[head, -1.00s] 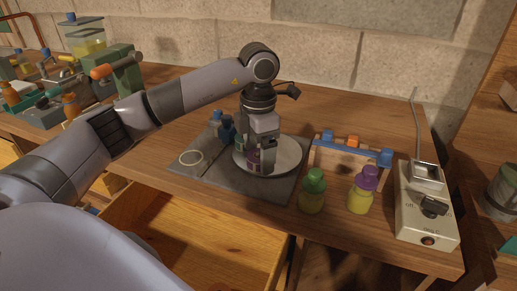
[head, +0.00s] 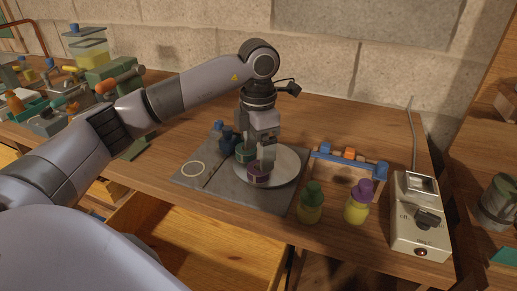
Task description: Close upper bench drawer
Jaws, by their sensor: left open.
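The upper bench drawer (head: 205,235) stands open below the front edge of the bench, its wooden inside showing and empty where I can see it. My own arm and body cover its left part. My left gripper (head: 258,165) points down over the white round plate (head: 285,168) on the grey mat. My right gripper is not in view.
A green-capped bottle (head: 311,203) and a purple-capped bottle (head: 358,203) stand near the bench's front edge. A small rack (head: 345,170) is behind them. A switch box (head: 420,217) is at the right. Another open drawer shows at the far left.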

